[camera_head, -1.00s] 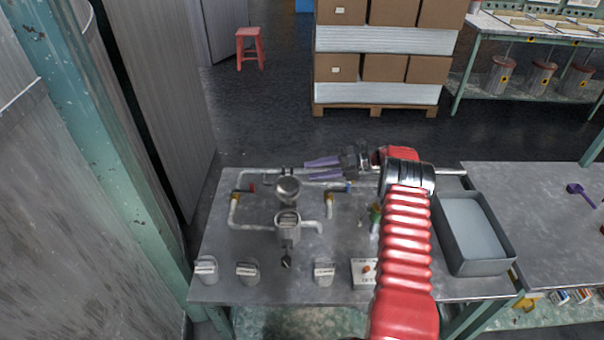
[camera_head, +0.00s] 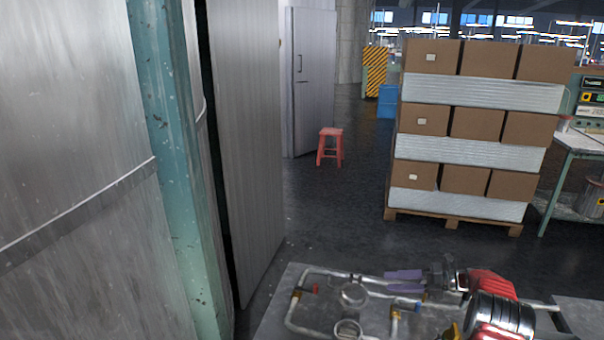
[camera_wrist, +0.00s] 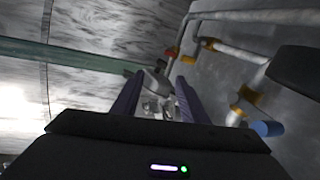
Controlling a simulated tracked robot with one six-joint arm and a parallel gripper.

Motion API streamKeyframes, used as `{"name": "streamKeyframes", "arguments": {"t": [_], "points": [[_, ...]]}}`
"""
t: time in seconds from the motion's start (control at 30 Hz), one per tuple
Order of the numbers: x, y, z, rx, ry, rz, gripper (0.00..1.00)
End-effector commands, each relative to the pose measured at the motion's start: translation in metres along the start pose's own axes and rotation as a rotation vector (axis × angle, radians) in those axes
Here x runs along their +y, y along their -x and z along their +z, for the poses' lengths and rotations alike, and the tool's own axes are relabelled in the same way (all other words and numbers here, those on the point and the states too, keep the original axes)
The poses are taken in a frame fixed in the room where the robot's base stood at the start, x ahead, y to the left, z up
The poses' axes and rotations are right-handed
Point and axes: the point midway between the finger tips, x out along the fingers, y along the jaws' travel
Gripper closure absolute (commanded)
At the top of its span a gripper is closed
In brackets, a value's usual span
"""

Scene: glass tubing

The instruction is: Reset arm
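My gripper (camera_head: 388,281) is at the bottom of the head view, low over the worktable (camera_head: 281,312), its two purple fingers pointing left. In the wrist view my gripper (camera_wrist: 160,76) has its fingers apart with a clear gap between them. Small grey parts show through this gap, seemingly beyond the fingers; I see nothing clamped. My red arm enters at the lower right of the head view; most of it is out of frame.
Pale tubing (camera_head: 322,271) with a red-handled valve (camera_head: 315,289) and a blue-handled valve (camera_wrist: 267,129) lies near the fingers. A round metal cup (camera_head: 353,295) stands beside it. A pallet stack of boxes (camera_head: 470,122), a red stool (camera_head: 330,146) and a teal post (camera_head: 180,190) stand around.

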Motion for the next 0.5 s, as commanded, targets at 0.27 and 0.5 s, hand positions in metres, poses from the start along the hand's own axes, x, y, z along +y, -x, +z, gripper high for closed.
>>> {"name": "streamKeyframes", "arguments": {"t": [0.27,0.5], "points": [[-0.029,-0.004,-0.008,0.017,0.296,-0.082,0.60],[-0.071,-0.010,-0.047,0.119,0.540,-0.173,0.60]]}}
